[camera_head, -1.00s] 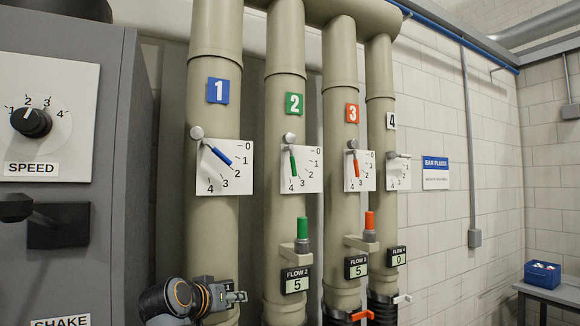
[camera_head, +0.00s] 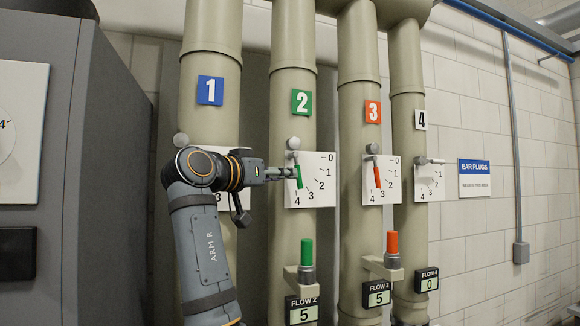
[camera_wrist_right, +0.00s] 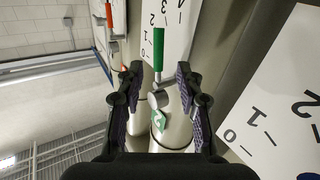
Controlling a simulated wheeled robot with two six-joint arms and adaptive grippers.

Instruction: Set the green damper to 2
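The green damper handle (camera_head: 299,177) is on pipe 2 below its grey pivot knob (camera_head: 293,143), in front of a white 0-to-4 dial plate (camera_head: 325,193). It points down, close to the 4 mark. My right gripper (camera_head: 288,173) comes in from the left and has its fingertips at the handle. In the right wrist view the gripper (camera_wrist_right: 160,88) is open, with the green handle (camera_wrist_right: 159,49) and its grey stem between and just beyond the fingers. Contact cannot be told. The FLOW 2 display (camera_head: 302,312) reads 5. My left gripper is not in view.
A green-topped fitting (camera_head: 307,252) stands out on a bracket below the dial. The orange handle (camera_head: 377,177) on pipe 3 is to the right. Pipe 1 (camera_head: 207,120) is behind my right arm, and a grey cabinet (camera_head: 60,160) stands at the left.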

